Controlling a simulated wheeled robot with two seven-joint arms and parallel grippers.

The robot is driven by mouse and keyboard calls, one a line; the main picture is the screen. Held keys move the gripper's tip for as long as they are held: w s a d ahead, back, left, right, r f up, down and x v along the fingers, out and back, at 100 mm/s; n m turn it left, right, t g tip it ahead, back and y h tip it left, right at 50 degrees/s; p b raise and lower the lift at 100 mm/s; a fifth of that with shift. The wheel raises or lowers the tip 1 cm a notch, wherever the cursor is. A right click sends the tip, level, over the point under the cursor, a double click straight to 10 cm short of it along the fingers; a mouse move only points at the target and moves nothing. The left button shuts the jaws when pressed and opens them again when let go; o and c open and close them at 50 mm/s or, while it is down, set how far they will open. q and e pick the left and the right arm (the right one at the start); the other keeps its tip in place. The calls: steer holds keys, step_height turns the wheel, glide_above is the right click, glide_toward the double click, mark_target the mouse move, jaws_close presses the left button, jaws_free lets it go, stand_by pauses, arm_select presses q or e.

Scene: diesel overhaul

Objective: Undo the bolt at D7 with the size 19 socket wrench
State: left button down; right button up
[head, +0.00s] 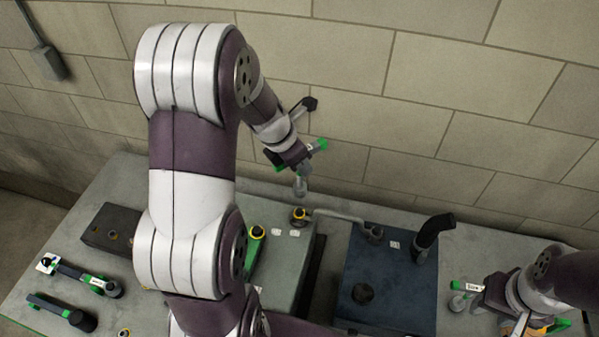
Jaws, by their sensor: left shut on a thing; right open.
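My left gripper (296,164) hangs over the back of the bench, beyond my large raised arm. It is shut on what looks like a socket wrench (319,145) with green parts and a small pale label. The label is too small to read. A grey round piece (300,186) shows just below the gripper, above a yellow-ringed fitting (299,214) on the grey block. I cannot tell whether they touch. I cannot read any D7 mark, so the bolt is not identified. My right gripper (468,291) is open at the lower right, beside a green and grey item.
Two green-and-black tools (85,279) (62,313) lie on the bench at left, near a dark block (113,228). The grey block (283,265) has several small labels. A dark blue block (390,281) with a black upright pipe (432,237) stands right of it. A wall runs behind.

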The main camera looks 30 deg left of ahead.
arm_select(q)
steer(key=shift+s+r, duration=0.1)
steer(key=shift+r, duration=0.3)
steer(key=s+d, duration=0.3)
steer(key=s, duration=0.2)
steer(key=shift+s+d, duration=0.3)
